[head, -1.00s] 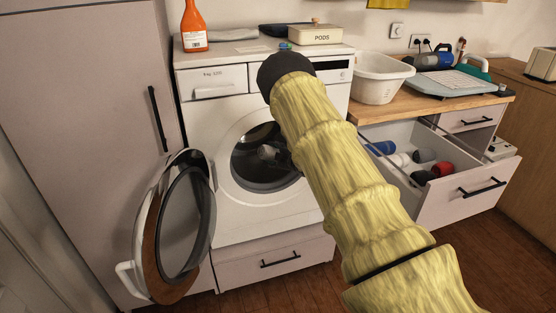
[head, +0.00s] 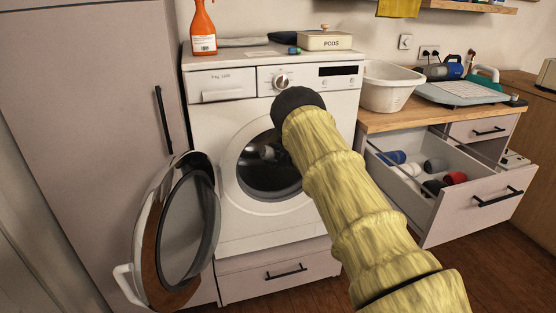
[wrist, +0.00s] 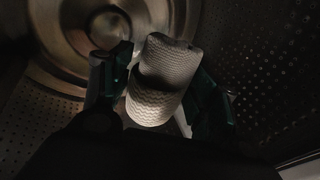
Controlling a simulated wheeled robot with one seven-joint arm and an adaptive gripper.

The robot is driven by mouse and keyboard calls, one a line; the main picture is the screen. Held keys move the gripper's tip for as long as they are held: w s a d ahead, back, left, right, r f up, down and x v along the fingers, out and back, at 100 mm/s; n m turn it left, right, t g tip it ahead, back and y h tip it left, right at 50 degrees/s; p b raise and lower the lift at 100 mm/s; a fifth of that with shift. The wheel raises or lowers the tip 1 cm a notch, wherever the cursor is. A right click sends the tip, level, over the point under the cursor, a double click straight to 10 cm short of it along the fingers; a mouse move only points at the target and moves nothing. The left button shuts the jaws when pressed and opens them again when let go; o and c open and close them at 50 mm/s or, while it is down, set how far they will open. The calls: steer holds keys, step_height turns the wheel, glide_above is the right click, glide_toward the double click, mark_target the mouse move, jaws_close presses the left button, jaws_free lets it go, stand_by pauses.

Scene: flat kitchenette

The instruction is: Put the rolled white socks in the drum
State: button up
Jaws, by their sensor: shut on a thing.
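The rolled white socks (wrist: 160,80) are between the two fingers of my gripper (wrist: 160,100), which is shut on them. In the wrist view they look like a pale knitted roll, shaded by the dark surroundings. The perforated metal drum (wrist: 275,75) surrounds them, with its round back wall behind. My arm hides the right part of the opening. Whether the socks touch the drum wall, I cannot tell.
The round washer door (head: 187,235) stands open at the left. An open drawer (head: 465,215) at the right holds several rolled socks in blue, grey, red and black. A white basin (head: 390,88) stands on the counter. An orange bottle (head: 202,30) and pods box (head: 325,40) stand on top.

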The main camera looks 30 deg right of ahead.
steer(key=shift+w, duration=0.25)
steer(key=o, duration=1)
steer(key=shift+o, duration=0.2)
